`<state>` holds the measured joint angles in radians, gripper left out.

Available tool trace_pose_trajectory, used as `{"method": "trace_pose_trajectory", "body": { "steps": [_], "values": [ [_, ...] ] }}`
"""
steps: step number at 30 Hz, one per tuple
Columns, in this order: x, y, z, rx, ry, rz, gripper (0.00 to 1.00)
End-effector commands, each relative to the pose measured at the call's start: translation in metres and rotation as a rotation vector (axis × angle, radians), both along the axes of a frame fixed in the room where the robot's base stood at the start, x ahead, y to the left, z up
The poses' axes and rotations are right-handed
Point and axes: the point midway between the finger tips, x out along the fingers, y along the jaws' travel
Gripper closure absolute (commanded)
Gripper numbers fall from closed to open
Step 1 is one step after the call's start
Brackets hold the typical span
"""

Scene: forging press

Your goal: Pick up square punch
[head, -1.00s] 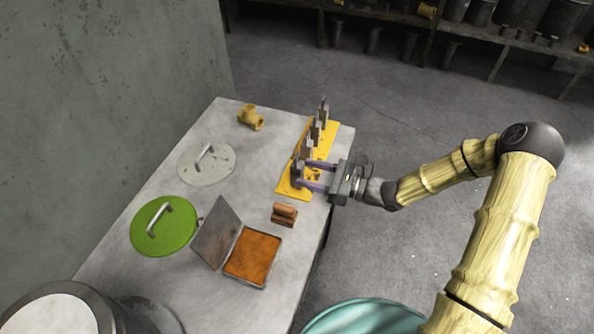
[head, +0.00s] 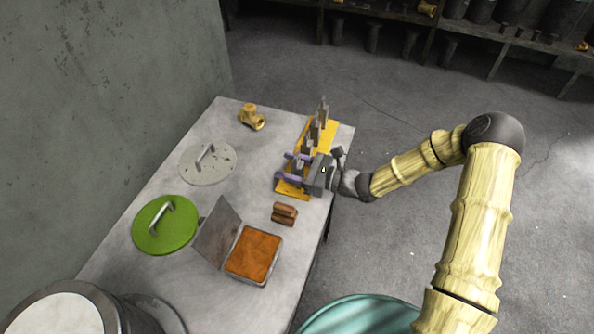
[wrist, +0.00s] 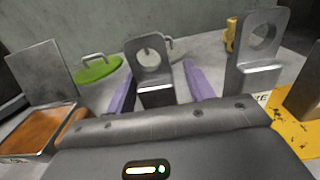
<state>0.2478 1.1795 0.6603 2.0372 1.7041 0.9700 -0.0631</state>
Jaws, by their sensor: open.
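Several grey metal punches stand upright in a row on a yellow board (head: 325,134). In the wrist view, the nearest punch (wrist: 150,68), a grey block with a round hole in its upright plate, stands between my gripper's two purple fingers. My gripper (head: 289,167) is open around it at the near end of the board; the fingers also show in the wrist view (wrist: 160,88). A second punch (wrist: 257,50) stands to the right, outside the fingers. I cannot tell from these frames which punch is the square one, as the lower ends are hidden.
An open box of orange material (head: 253,255), a brown stamp-like block (head: 284,213), a green lid (head: 165,225), a grey lid (head: 208,164) and a brass fitting (head: 252,117) are on the grey table (head: 190,273). A wall rises at the left.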

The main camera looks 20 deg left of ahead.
Motion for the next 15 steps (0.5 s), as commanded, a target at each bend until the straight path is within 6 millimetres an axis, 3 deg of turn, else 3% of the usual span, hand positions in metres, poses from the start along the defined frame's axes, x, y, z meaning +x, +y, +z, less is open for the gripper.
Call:
{"method": "trace_pose_trajectory", "body": {
  "steps": [12,15],
  "values": [
    [0.0001,-0.0006,-0.0001,0.001,0.0,0.0,0.47],
    [0.0001,-0.0006,0.0,0.001,0.0,0.0,0.67]
  ]
}}
